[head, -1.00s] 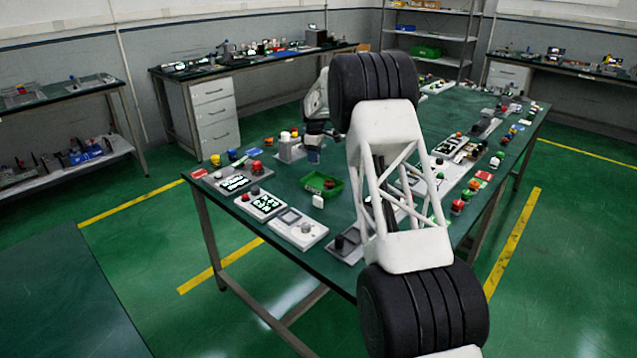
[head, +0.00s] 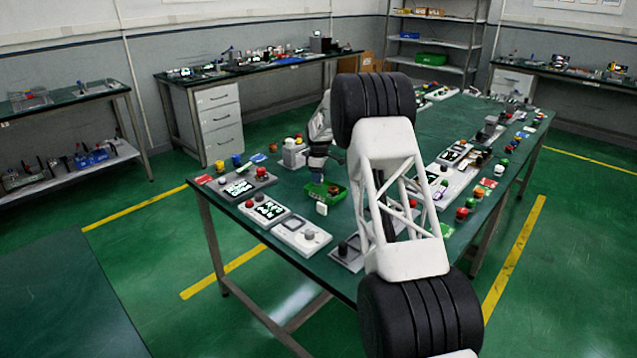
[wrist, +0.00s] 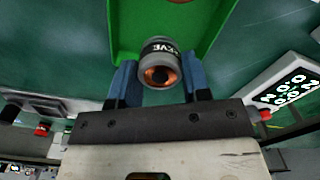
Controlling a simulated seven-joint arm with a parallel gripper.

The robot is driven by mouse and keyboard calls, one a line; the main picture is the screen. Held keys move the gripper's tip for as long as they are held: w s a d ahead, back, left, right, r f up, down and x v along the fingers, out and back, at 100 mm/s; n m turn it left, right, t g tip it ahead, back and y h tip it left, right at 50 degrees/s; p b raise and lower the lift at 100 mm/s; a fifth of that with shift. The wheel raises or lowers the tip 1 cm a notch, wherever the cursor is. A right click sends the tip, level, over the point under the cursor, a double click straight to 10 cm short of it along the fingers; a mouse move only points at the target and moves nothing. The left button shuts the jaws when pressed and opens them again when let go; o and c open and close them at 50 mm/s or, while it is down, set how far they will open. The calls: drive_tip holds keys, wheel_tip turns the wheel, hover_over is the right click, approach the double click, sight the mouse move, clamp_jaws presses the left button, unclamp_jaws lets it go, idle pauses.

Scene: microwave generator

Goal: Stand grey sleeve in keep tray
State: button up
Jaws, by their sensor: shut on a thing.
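The grey sleeve (wrist: 160,50) is held between the two blue fingers of my gripper (wrist: 159,80) in the wrist view. The green tray (wrist: 205,28) lies beyond the sleeve in that view. In the head view my gripper (head: 318,181) is at the left end of the green tray (head: 340,199), partly overlapping it. I cannot tell whether the sleeve touches the tray floor. A small reddish-brown item (head: 334,190) shows in the tray.
Control panels (head: 302,236) line the table's near edge. A grey box with a knob (head: 294,153) stands behind my gripper. Bare table (head: 375,90) lies farther back.

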drive_tip(key=shift+f, duration=1.45)
drive_tip(key=shift+f, duration=0.15)
drive_tip(key=o, duration=1)
wheel_tip(320, 180, up, 12)
drive_tip(key=shift+r, duration=0.15)
